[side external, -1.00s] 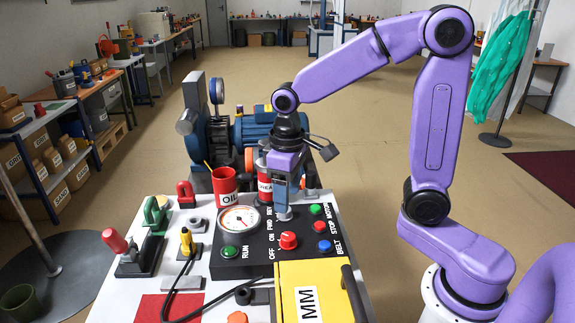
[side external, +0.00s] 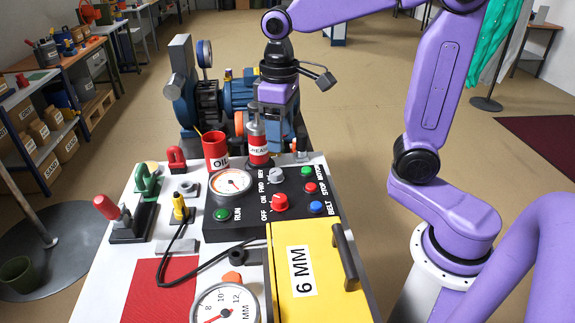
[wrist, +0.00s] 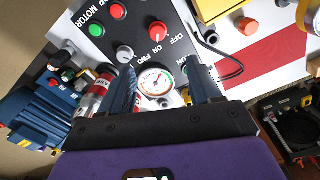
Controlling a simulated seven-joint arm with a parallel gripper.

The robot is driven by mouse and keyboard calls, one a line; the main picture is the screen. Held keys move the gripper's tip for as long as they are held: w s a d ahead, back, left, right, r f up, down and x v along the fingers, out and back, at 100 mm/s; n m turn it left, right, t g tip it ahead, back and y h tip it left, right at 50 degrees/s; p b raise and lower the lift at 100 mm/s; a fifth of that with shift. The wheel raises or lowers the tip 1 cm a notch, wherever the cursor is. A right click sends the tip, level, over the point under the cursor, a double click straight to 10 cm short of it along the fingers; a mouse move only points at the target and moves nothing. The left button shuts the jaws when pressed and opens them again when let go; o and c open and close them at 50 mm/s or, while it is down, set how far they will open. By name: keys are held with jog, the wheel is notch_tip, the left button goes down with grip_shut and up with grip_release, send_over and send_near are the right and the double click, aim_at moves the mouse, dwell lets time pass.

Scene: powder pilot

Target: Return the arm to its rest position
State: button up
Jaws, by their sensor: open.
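My purple arm holds my gripper (side external: 279,132) above the back edge of the workbench, behind the black control panel (side external: 240,228). It is apart from the panel's knobs. The wrist view shows my gripper (wrist: 162,72) open, with its two dark fingers apart and nothing between them that it holds. The round gauge (wrist: 155,82) appears beyond the gap. The panel has a grey knob (side external: 276,175), a red knob (side external: 279,202) and several green, red and blue buttons.
A red grease container (side external: 257,143) stands close to my gripper in the picture, beside a red OIL can (side external: 215,150). A blue motor (side external: 239,94) is behind the bench. A yellow box (side external: 318,280) marked 6 MM is at the front. Open floor lies to the right.

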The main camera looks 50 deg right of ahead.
jog(key=s+d+f+n, duration=0.1)
jog(key=s+f+n, duration=0.2)
jog(key=s, duration=0.7)
jog(key=s+d+f+n, duration=0.1)
jog(key=s+f+n, duration=0.3)
jog(key=s, duration=0.6)
jog(key=shift+d+n, duration=0.15)
jog(key=shift+n, duration=0.35)
dwell(0.5)
